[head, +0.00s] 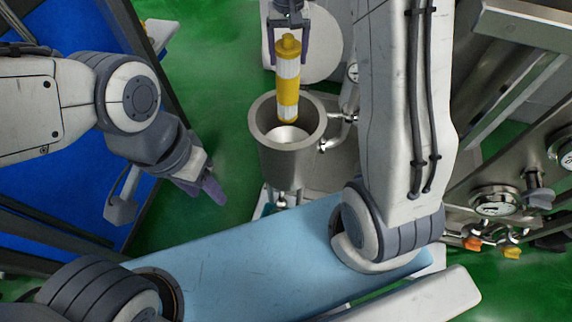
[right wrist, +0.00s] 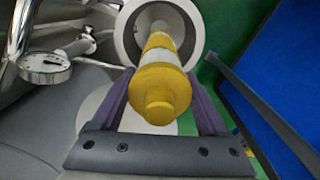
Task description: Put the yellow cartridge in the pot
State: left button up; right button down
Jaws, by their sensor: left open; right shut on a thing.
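The yellow cartridge (head: 288,82), with white bands, hangs upright in the head view with its lower tip at the mouth of the pot. My right gripper (head: 288,50) is shut on its upper part; the right wrist view shows the cartridge (right wrist: 160,88) between the two fingers of the right gripper (right wrist: 168,105). The pot (head: 266,148) is a grey metal cylinder with an open top, and its rim (right wrist: 124,40) shows beyond the cartridge in the right wrist view. My left gripper (head: 207,188) is open and empty, left of the pot and lower in the picture.
Metal pipes and a valve (head: 335,138) stand right of the pot. A gauge (head: 495,200) and coloured handles (head: 472,243) are further right. A blue panel (head: 60,190) lies at the left, with open green floor (head: 205,85) between it and the pot.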

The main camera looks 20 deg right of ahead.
aim_at(288, 94)
jog(key=f+b, duration=0.3)
jog(key=f, duration=0.1)
jog(key=f+b, duration=0.3)
jog(key=f, duration=0.2)
jog(key=f+b, duration=0.3)
jog(key=f, duration=0.1)
jog(key=shift+w+d+f, duration=0.15)
jog(key=shift+w+f, duration=0.2)
jog(key=shift+w, duration=0.05)
jog(key=shift+f, duration=0.35)
notch_tip(288, 94, down, 18)
jog(key=shift+r+b, duration=0.15)
jog(key=shift+b, duration=0.15)
jog(key=shift+f, duration=0.2)
grip_release()
jog(key=shift+r, duration=0.1)
